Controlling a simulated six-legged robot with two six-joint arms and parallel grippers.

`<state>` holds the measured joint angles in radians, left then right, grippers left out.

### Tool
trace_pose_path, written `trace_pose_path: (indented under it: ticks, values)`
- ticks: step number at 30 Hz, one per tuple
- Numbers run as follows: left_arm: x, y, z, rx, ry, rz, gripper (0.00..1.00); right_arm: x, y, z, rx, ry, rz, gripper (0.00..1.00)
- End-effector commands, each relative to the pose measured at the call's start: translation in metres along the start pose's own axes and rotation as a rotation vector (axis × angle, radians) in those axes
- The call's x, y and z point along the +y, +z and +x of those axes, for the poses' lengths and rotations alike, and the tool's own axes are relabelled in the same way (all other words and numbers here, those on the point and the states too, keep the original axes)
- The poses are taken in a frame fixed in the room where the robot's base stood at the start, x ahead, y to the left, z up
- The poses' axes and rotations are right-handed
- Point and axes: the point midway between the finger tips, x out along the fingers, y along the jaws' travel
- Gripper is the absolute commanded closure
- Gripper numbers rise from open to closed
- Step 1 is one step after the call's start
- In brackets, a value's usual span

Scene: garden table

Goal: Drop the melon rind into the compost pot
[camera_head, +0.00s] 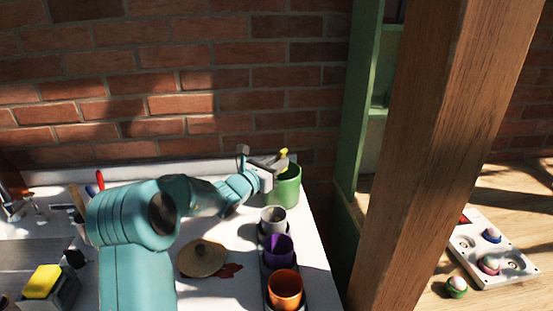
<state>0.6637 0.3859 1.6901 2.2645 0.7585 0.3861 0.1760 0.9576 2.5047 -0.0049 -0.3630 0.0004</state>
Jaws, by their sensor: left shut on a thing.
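The left gripper (271,163) is shut on a small yellow piece (284,155), which I take to be the melon rind. Only its upper part shows between the fingers. The gripper and the piece are at the mouth of a green pot (286,190), which I take to be the compost pot, at the back right of the white table. I cannot tell whether the piece is above the rim or partly inside it. The pot's inside is mostly hidden. My right gripper is not in view.
White, purple (278,250) and orange (285,290) pots stand in a row in front of the green one. A round tan lid-like disc (203,260) lies left of them. A yellow sponge (42,281) is at the front left. A wooden post (440,150) rises at the right.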

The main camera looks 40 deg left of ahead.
Motion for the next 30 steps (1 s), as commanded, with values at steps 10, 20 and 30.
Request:
trace_pose_path:
  ticks: [10, 20, 30]
  values:
    - [0.0002, -0.0135, 0.0021, -0.002, 0.001, 0.001, 1.00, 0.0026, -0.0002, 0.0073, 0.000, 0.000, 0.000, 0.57]
    - [0.0002, -0.0134, 0.0019, -0.001, 0.001, 0.001, 0.48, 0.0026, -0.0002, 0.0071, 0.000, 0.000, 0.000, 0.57]
    - [0.0002, -0.0133, 0.0019, -0.001, 0.001, 0.001, 0.48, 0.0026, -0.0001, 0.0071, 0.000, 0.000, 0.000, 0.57]
